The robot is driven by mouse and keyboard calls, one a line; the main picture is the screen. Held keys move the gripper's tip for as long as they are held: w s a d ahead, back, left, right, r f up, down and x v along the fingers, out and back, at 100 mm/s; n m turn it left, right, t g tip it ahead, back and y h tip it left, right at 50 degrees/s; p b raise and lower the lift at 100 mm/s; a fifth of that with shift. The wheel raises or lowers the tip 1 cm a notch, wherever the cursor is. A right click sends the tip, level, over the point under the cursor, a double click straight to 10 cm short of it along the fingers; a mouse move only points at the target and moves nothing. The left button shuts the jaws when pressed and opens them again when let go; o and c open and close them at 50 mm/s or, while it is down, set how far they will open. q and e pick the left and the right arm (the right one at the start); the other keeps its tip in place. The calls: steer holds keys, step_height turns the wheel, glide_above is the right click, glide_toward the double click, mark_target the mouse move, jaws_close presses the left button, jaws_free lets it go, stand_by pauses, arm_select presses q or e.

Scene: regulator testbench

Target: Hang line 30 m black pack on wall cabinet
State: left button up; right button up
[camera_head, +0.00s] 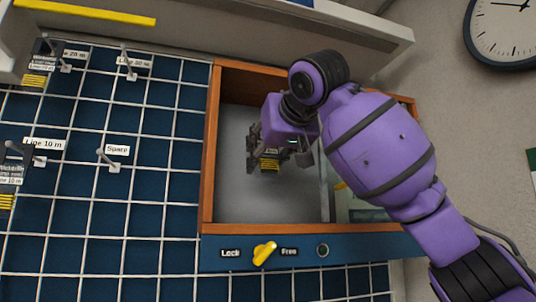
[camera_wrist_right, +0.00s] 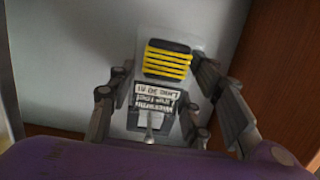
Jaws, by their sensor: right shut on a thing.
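My right gripper (camera_head: 268,157) reaches into a wood-framed compartment and is shut on a small pack with a dark body and yellow bands (camera_head: 269,165). In the right wrist view the pack (camera_wrist_right: 167,60) sits between the fingers (camera_wrist_right: 160,88), with a label reading "Line 30 m" upside down. The fingers partly cover its sides. On the wall grid, a hook labelled "Line 30 m" (camera_head: 131,66) is empty. My left gripper is not in view.
The compartment has an orange wooden rim (camera_head: 210,150). Packs hang at the "Line 20 m" hook (camera_head: 40,72) and the "Line 10 m" hook (camera_head: 8,185). The "Space" hook (camera_head: 108,158) is empty. A yellow Lock/Free knob (camera_head: 264,253) sits below the compartment.

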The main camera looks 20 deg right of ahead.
stand_by(0.3)
steer(key=o, duration=1.3)
steer(key=v, duration=1.2)
